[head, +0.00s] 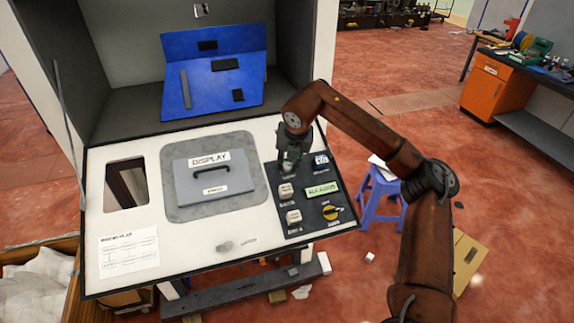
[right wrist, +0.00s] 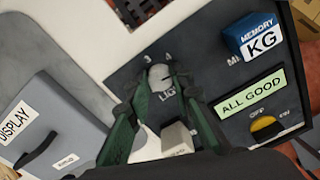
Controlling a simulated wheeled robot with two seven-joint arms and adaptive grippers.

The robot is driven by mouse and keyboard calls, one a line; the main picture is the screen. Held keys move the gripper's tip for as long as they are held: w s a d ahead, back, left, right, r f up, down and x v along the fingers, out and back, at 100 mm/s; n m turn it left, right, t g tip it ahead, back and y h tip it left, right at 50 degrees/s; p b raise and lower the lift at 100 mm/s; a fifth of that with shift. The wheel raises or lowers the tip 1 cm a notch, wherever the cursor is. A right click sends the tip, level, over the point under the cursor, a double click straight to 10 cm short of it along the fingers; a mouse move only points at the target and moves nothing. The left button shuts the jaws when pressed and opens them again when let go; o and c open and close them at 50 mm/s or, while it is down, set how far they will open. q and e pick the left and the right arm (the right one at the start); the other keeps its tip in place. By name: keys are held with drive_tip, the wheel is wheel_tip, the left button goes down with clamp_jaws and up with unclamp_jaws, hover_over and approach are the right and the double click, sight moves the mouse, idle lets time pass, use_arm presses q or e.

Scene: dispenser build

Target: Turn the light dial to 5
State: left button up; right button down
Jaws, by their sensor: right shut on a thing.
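The light dial (right wrist: 160,76) is a small round grey knob on the dark control panel, with the numbers 3 and 4 printed above it and part of its label below. The number 5 is not visible, and I cannot read which number the dial points at. My right gripper (right wrist: 160,82) has its green fingers on both sides of the knob and is shut on it. In the head view my right gripper (head: 290,165) reaches down to the upper left of the panel and hides the dial. My left gripper is not in view.
A blue board (head: 215,75) stands behind.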

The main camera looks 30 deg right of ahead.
drive_tip(key=m, duration=0.4)
drive_tip(key=shift+w+d+r+m+b, duration=0.1)
drive_tip(key=shift+r+m+b, duration=0.1)
drive_tip(key=shift+m+b, duration=0.2)
idle(0.4)
drive_tip(key=c, duration=2)
unclamp_jaws()
drive_tip(key=shift+o, duration=1.4)
drive_tip(key=shift+f, duration=0.15)
drive_tip(key=v, duration=1.2)
